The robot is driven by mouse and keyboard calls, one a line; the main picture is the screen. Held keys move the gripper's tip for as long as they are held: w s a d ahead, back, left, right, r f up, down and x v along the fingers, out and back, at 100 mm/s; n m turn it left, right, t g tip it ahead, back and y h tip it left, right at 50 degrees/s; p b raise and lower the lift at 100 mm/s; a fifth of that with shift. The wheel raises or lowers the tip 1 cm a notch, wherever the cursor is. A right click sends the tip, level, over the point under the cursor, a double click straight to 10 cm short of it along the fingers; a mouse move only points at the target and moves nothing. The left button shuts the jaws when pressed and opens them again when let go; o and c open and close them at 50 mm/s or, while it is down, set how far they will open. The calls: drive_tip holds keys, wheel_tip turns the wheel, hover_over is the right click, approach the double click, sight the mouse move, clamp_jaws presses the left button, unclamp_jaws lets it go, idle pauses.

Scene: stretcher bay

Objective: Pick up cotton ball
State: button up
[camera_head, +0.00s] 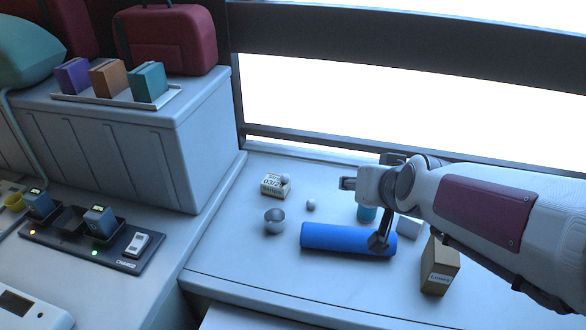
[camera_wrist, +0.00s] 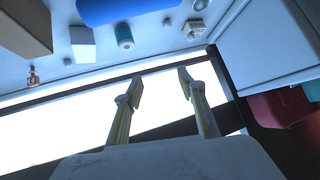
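A small white cotton ball (camera_head: 311,204) lies on the white worktop, between a metal cup (camera_head: 274,220) and the blue roll (camera_head: 335,238). It also shows in the wrist view (camera_wrist: 167,22). A second pale ball (camera_head: 285,178) sits at a small labelled box (camera_head: 274,187); I cannot tell if it is cotton. My gripper (camera_wrist: 161,77) is open and empty in the wrist view, its two fingers apart before the bright window. It is away from the cotton ball, and the ball is not between the fingers.
A cardboard box (camera_head: 439,266), a white block (camera_head: 409,227) and a teal-and-white roll (camera_wrist: 124,36) stand near the blue roll. A charging dock (camera_head: 125,262) lies on the left counter. The window frame (camera_head: 330,137) edges the worktop's back. Worktop around the cotton ball is clear.

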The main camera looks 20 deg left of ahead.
drive_tip(key=w+a+f+t, duration=0.1)
drive_tip(key=w+a+f, duration=0.2)
drive_tip(key=w+a, duration=0.4)
drive_tip(key=t+h, duration=0.1)
drive_tip(key=t, duration=0.2)
approach(285, 180)
drive_tip(key=shift+w+f, duration=0.2)
drive_tip(key=shift+w, duration=0.5)
drive_tip(key=shift+a+f+t, duration=0.15)
drive_tip(key=shift+f+t, duration=0.15)
drive_tip(key=shift+f, duration=0.1)
drive_tip(key=shift+x, duration=1.35)
drive_tip(key=shift+w, duration=0.1)
